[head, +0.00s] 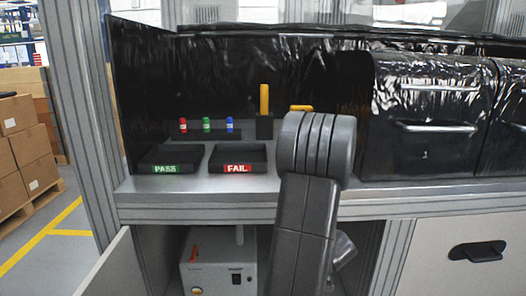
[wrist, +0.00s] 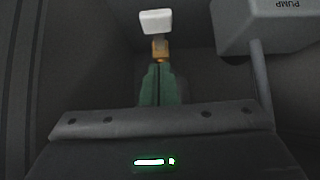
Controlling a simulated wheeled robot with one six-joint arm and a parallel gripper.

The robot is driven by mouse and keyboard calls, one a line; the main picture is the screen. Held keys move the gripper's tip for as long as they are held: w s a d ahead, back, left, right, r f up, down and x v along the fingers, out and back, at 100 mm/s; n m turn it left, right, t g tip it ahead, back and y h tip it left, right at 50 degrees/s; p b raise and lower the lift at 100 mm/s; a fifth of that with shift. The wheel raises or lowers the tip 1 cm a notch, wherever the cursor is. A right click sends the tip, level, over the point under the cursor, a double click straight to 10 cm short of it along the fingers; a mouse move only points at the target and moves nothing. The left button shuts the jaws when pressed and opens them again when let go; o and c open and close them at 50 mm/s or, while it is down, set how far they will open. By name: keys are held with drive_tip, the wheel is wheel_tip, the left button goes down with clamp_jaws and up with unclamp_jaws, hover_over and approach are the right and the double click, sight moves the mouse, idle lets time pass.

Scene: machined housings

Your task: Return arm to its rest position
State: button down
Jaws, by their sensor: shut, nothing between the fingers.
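My arm (head: 308,200) reaches down in front of the bench in the head view, its lower end in front of the open space under the worktop. My gripper (wrist: 160,72) shows in the wrist view, its green fingers together with nothing seen held between them. A small orange piece (wrist: 160,50) and a white block (wrist: 156,22) lie in line beyond the fingers; I cannot tell whether they touch them. The gripper itself is not clearly seen in the head view.
A pump box (wrist: 270,22) is at the upper right of the wrist view; a pale box (head: 215,265) stands under the bench. On the worktop are a PASS tray (head: 165,169), a FAIL tray (head: 238,168), a yellow handle (head: 264,98) and drawers (head: 430,105). A cabinet door (head: 112,268) stands open.

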drive_tip(key=shift+p+v, duration=0.35)
drive_tip(key=shift+v, duration=1.1)
